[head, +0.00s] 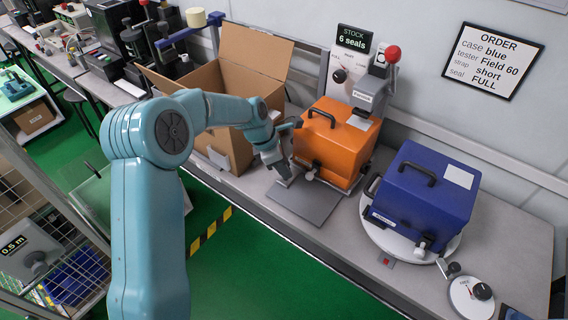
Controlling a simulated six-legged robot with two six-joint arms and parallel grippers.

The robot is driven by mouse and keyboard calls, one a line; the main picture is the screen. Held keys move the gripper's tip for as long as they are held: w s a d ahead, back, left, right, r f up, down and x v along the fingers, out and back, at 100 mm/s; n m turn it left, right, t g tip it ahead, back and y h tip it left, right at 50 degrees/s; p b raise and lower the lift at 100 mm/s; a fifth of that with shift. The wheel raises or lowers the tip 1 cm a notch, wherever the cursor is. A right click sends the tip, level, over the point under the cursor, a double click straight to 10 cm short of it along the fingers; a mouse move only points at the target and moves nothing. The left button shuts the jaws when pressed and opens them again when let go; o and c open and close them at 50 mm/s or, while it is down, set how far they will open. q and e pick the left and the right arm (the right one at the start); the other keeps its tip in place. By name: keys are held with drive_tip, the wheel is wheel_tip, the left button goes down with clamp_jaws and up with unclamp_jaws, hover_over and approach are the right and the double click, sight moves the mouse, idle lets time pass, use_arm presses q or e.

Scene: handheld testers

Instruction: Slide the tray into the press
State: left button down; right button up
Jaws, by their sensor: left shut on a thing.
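The press (371,88), marked by a red knob on top, stands at the back of the bench against the wall. An orange case (338,142) with a black handle sits in front of and partly under it. A flat grey plate (308,203), which I take as part of the tray and its slide, lies in front of the case. My left gripper (284,178) reaches down at the front left of the case and is shut at the tray's near side. The exact grip is small and partly hidden. My right gripper is not in view.
A blue case (425,195) stands on a round white turntable (385,240) to the right. A dial (472,297) is at the bench's near right. An open cardboard box (225,95) stands left of the press. An order sign (492,60) hangs on the wall.

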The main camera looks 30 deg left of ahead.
use_arm(q)
drive_tip(key=shift+w+r, duration=0.15)
drive_tip(key=shift+w, duration=0.1)
drive_tip(key=c, duration=1.3)
unclamp_jaws()
drive_tip(key=o, duration=0.4)
drive_tip(key=shift+o, duration=0.2)
drive_tip(key=shift+s, duration=0.1)
drive_tip(key=shift+s+a+r, duration=0.1)
drive_tip(key=shift+a+r, duration=0.1)
drive_tip(key=shift+r, duration=0.25)
drive_tip(key=p+v, duration=0.1)
drive_tip(key=v, duration=1.4)
